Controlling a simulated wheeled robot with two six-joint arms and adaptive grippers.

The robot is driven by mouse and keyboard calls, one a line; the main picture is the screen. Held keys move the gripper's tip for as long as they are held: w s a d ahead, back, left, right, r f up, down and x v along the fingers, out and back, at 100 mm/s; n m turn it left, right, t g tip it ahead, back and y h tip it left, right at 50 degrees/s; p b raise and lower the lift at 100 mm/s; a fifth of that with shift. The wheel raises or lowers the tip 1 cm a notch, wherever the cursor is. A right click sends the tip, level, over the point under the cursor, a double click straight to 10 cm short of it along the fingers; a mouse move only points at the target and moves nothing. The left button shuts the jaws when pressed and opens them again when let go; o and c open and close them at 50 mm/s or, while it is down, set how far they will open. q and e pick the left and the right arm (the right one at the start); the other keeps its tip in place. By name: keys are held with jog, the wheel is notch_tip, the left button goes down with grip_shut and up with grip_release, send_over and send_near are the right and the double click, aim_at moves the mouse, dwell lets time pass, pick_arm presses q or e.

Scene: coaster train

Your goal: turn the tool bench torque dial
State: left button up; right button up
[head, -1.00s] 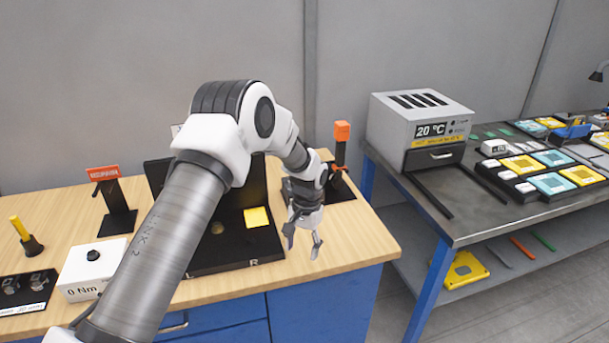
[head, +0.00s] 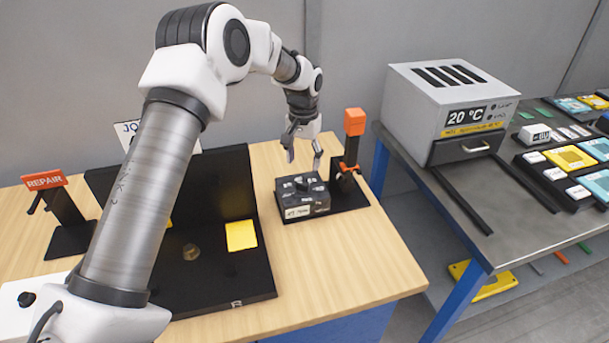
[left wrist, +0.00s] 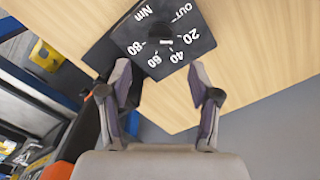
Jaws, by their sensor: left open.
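The torque dial is a dark block (head: 303,209) on the wooden bench, beside an orange-topped post. In the left wrist view its top face (left wrist: 178,49) shows a black knob (left wrist: 160,33) with the marks OUT, 20, 40, 60, 80 and Nm around it. My left gripper (head: 304,160) is above the block, its fingers pointing down, open and empty. In the left wrist view the open fingers (left wrist: 160,68) are at the block's lower edge, apart from the knob. The knob's exact setting is hard to read. My right gripper is not in view.
The orange-topped post (head: 354,122) stands just right of the block. A black tray (head: 225,284) with a yellow square lies left. A REPAIR sign (head: 44,180) stands farther left. A grey 20 °C oven (head: 437,94) is on the metal table. Bare wood lies in front of the block.

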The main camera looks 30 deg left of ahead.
aim_at(303, 183)
pick_arm(q)
jog(key=shift+w+a+f, duration=0.15)
jog(key=shift+w+f, duration=0.1)
jog(key=shift+f, duration=0.25)
jog(key=shift+s+d+f+p, duration=0.15)
jog(key=shift+s+f+p, duration=0.1)
jog(key=shift+f+p, duration=0.25)
jog(key=shift+s+d+f+p, duration=0.1)
jog(key=shift+s+f+p, duration=0.15)
jog(key=shift+f, duration=0.4)
jog(key=f, duration=0.2)
jog(key=f+p, duration=0.1)
jog(key=f, duration=0.1)
jog(key=shift+w+a+f, duration=0.1)
jog(key=shift+w+a, duration=0.05)
jog(key=shift+w, duration=0.1)
jog(key=shift+w+f, duration=0.1)
jog(key=shift+f, duration=0.1)
jog(key=shift+s+r, duration=0.15)
jog(key=shift+s, duration=0.05)
jog(key=c, duration=1.2)
